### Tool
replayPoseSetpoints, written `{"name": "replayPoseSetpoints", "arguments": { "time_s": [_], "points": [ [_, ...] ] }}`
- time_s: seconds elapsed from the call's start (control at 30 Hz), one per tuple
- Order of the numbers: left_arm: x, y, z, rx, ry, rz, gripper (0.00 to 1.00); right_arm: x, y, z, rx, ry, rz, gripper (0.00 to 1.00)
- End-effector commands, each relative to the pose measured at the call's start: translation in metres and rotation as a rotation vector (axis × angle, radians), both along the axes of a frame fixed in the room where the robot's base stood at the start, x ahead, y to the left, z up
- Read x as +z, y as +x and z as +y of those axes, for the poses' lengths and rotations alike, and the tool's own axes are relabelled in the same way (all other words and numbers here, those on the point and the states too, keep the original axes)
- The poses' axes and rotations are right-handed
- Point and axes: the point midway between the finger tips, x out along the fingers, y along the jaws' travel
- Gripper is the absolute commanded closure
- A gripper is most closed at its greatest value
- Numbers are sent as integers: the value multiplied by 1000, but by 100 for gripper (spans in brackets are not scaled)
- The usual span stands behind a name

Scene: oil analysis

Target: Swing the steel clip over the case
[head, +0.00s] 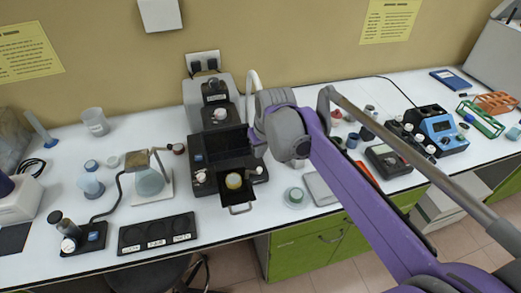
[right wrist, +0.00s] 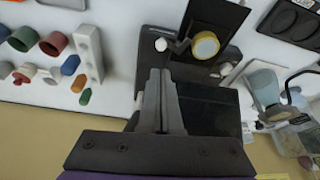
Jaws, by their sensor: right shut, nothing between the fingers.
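The black instrument (head: 207,150), which I take for the case, stands on the white bench left of centre in the head view. From its front a black plate sticks out, holding a round yellow-topped cup (head: 233,181); the cup also shows in the right wrist view (right wrist: 205,44). A thin steel wire loop (head: 240,210), likely the clip, hangs at the plate's front edge. My right gripper (head: 259,142) is at the instrument's right side. Its fingers (right wrist: 160,75) are shut and empty beside the black body. Contact cannot be told. My left gripper is not in view.
A black three-well tray (head: 157,234) lies front left, near a flask on a stand (head: 149,180). A white round dish (head: 295,196) and a grey flat box (head: 320,188) lie to the right. A blue instrument (head: 437,127) stands farther right.

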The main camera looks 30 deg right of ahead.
Motion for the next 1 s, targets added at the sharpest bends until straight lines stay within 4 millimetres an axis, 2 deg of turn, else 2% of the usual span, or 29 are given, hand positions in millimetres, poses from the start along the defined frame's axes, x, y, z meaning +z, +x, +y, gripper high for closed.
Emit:
{"name": "replayPoseSetpoints", "arguments": {
  "time_s": [0.03,0.2,0.4,0.83,1.0],
  "points": [
    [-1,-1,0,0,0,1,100,-10,4,0,1,0,0,100],
    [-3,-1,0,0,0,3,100,-38,14,-1,1,0,0,100],
    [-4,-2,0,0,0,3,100,-58,21,-2,1,0,0,100],
    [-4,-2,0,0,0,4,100,-62,22,-2,1,0,0,100],
    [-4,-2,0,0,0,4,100,-62,26,5,-2,0,0,100]
  ]
}}
